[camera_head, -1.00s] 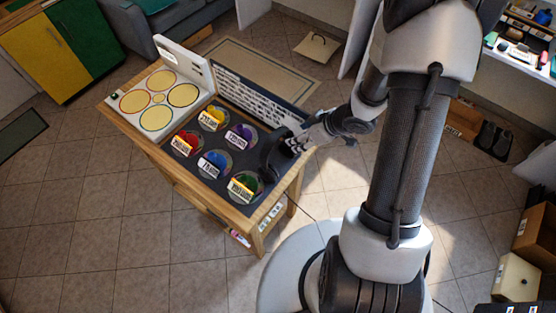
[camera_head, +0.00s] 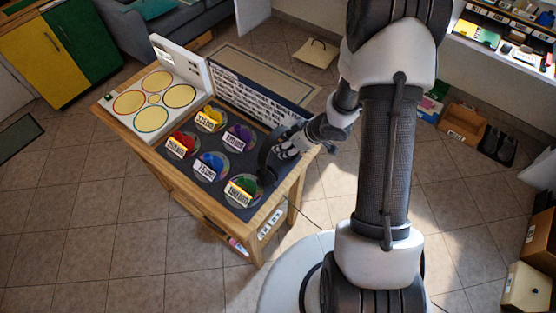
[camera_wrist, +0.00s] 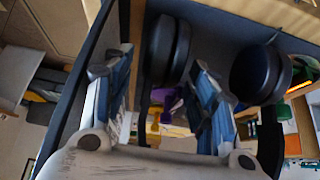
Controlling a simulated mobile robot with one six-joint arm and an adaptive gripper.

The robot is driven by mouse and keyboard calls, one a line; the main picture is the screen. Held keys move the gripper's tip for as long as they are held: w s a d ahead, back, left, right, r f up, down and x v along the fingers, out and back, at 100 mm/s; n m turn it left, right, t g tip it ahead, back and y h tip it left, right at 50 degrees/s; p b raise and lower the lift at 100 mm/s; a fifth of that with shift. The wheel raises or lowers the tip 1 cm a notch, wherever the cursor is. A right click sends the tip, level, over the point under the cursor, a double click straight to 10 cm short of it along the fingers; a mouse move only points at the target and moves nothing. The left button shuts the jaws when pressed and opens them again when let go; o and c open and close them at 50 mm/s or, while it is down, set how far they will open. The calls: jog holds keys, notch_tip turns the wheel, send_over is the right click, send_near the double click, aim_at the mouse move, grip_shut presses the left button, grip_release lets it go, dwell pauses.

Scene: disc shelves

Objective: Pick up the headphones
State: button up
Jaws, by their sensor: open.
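Black headphones (camera_head: 266,163) stand at the right end of the dark tabletop mat, with the band curving up. In the wrist view, one round ear cup (camera_wrist: 167,48) shows between and beyond my finger tips, and the other ear cup (camera_wrist: 262,73) is to the right of the right finger. My gripper (camera_head: 286,149) is close beside the headphones on their right; it also shows in the wrist view (camera_wrist: 158,78). Its fingers are apart and hold nothing. Part of the headphones is hidden by the gripper, and I cannot tell whether they touch.
The wooden table (camera_head: 262,224) carries several coloured discs with labels, such as the green one (camera_head: 244,190) near the headphones. A board with yellow circles (camera_head: 155,100) lies at its left. A dark upright panel (camera_head: 256,92) runs along the back edge. The floor in front is clear.

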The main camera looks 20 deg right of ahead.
jog(key=shift+c, duration=0.5)
grip_shut()
jog(key=shift+r, duration=0.1)
